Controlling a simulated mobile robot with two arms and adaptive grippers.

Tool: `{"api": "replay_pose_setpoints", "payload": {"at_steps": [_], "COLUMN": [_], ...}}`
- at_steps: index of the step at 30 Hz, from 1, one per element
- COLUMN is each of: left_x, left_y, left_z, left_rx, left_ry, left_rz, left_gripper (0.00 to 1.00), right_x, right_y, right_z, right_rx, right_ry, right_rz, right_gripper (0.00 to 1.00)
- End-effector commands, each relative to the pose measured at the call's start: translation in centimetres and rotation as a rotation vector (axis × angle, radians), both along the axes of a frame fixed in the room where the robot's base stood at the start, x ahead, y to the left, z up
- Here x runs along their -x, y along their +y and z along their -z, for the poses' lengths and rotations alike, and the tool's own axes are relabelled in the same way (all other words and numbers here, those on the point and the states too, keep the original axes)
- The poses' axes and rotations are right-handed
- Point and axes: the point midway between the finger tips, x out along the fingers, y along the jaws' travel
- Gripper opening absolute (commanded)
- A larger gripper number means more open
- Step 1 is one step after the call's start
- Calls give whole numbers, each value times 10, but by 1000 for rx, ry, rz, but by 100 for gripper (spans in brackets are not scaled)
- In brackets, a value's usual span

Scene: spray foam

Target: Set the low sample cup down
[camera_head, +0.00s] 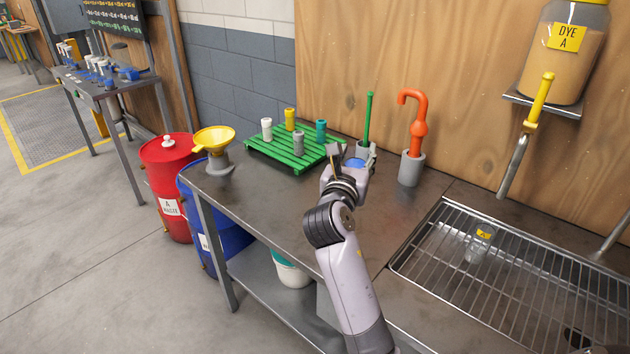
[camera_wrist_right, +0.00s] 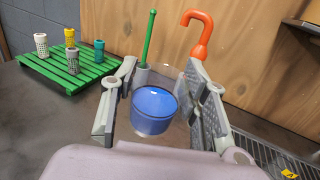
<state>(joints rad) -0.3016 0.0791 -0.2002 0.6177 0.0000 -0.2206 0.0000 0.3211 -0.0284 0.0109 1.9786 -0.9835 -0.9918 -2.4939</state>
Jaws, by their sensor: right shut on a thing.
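My right gripper (camera_head: 352,158) is shut on a clear cup with blue liquid (camera_wrist_right: 153,110), its fingers on either side of the cup in the right wrist view. In the head view only a bit of blue (camera_head: 355,163) shows at the gripper, which hides the rest. The cup looks upright. It is over the metal workbench (camera_head: 270,205), in front of the green stick's holder; I cannot tell whether its base touches the top. My left gripper is not in view.
A green rack (camera_head: 270,152) with several small cylinders stands left of my gripper. A green stick (camera_head: 368,120) and an orange hooked handle (camera_head: 413,120) stand in grey holders behind. A yellow funnel (camera_head: 214,138) is at the left end. A labelled clear cup (camera_head: 477,248) is on the wire grate (camera_head: 530,290).

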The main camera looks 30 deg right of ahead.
Motion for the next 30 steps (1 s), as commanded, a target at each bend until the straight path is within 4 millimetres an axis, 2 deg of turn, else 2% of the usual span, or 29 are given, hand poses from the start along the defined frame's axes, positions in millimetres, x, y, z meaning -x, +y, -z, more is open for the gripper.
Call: {"api": "replay_pose_setpoints", "payload": {"at_steps": [3, 6, 8, 21, 25, 30], "left_x": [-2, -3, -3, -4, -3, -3], "left_y": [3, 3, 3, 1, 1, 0], "left_z": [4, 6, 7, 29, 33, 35], "left_rx": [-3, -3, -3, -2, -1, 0], "left_ry": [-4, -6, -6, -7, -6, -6], "left_rz": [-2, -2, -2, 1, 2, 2], "left_gripper": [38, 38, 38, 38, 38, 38], "right_x": [-9, -12, -12, -11, -11, -11], "right_y": [-3, -4, -4, -3, -3, -4], "right_z": [-3, 5, 16, 125, 144, 154], "right_rx": [-1, 0, 1, 2, 1, 2], "right_ry": [-1, 3, 5, 4, 1, -1], "right_rz": [12, 16, 15, 14, 14, 14], "right_gripper": [9, 9, 9, 9, 9, 9]}}
